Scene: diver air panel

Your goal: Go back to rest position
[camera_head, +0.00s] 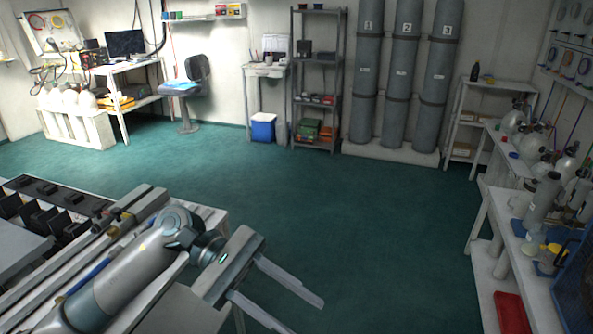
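My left gripper (306,318) is at the bottom centre of the head view, on a grey arm that comes in from the lower left. Its two long flat fingers point to the lower right with a wide gap between them. Nothing is between the fingers, and only floor shows beyond them. The arm passes above or beside a bench edge at the lower left; I cannot tell how close it is. My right gripper and arm are not in view.
A bench with black bins (45,218) is at lower left. Large grey cylinders (407,70) stand at the back wall. A workbench (488,190) with small cylinders and a red tray (511,312) are on the right. Green floor (350,200) between is clear.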

